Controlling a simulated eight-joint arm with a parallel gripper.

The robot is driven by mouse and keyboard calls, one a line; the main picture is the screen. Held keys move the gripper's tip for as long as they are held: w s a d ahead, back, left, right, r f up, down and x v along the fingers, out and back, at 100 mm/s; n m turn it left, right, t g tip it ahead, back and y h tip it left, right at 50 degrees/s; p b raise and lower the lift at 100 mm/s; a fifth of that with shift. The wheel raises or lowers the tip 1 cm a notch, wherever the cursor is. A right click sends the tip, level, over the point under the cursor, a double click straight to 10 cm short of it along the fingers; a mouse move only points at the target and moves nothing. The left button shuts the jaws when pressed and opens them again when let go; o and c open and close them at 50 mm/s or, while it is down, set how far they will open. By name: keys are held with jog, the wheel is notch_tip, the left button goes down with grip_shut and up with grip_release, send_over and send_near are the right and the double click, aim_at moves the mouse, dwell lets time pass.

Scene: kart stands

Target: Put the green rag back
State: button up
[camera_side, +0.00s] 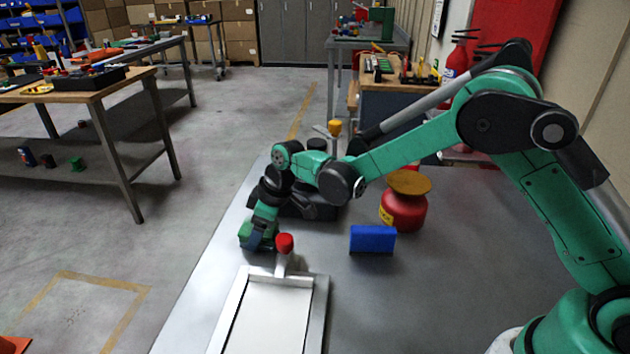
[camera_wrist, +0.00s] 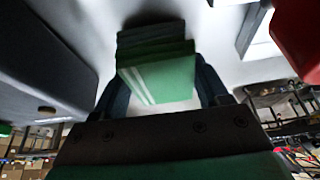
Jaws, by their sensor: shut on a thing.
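The green rag (camera_side: 245,231) looks like a folded, layered green block. It is at the end of my gripper (camera_side: 259,240), low over the grey table, left of the red-knobbed handle. In the wrist view the green rag (camera_wrist: 158,70) sits between the two dark fingers of my gripper (camera_wrist: 160,85), which is shut on it. I cannot tell whether the rag touches the table.
A white panel in a metal frame (camera_side: 318,318) lies in front, with a red knob (camera_side: 285,243) close beside my gripper. A blue block (camera_side: 372,240) and a red canister (camera_side: 404,211) stand to the right. A dark object (camera_side: 323,205) is behind. The table's right front is clear.

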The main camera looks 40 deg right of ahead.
jog(key=shift+f, duration=0.2)
jog(key=o, duration=1.3)
jog(key=shift+o, duration=0.2)
jog(key=v, duration=1.2)
jog(key=s+d+r+m+t+h, duration=0.1)
jog(key=s+d+m+t, duration=0.1)
jog(key=s+d+m, duration=0.2)
jog(key=s+d+r+m+t+h, duration=0.1)
jog(key=s+d+m, duration=0.3)
jog(key=s, duration=0.7)
jog(key=shift+s+d+m+t+h, duration=0.15)
jog(key=shift+d+m+t+h, duration=0.3)
jog(key=shift+d+t, duration=0.2)
